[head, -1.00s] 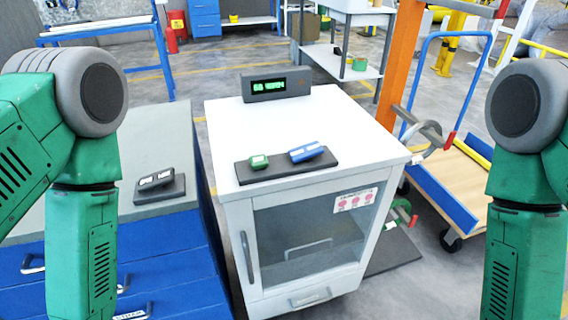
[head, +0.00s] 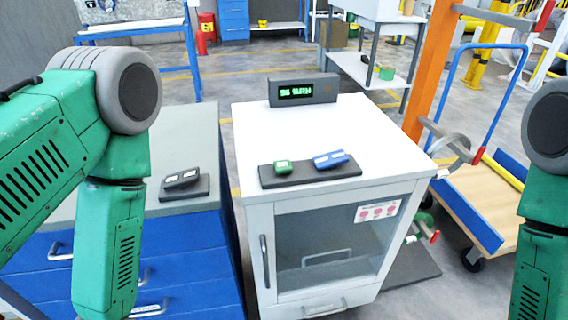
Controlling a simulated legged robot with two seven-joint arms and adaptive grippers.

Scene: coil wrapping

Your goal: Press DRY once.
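A white cabinet (head: 340,125) with a glass door stands in the middle of the head view. On its top near the front lies a dark base (head: 305,177) with a green button (head: 283,166) and a longer blue button (head: 331,159). Their lettering is too small to read, so I cannot tell which is DRY. A dark display (head: 303,91) with green characters stands at the back of the top; its text is not legible. Both my arms show at the sides, but their grippers are below the picture.
Left of the cabinet is a blue drawer unit (head: 185,262) with a dark switch block (head: 184,184) on its grey top. Right are an orange post (head: 430,70), a hook or roll fixture (head: 455,145) and a blue-framed cart (head: 470,200). The cabinet top is otherwise clear.

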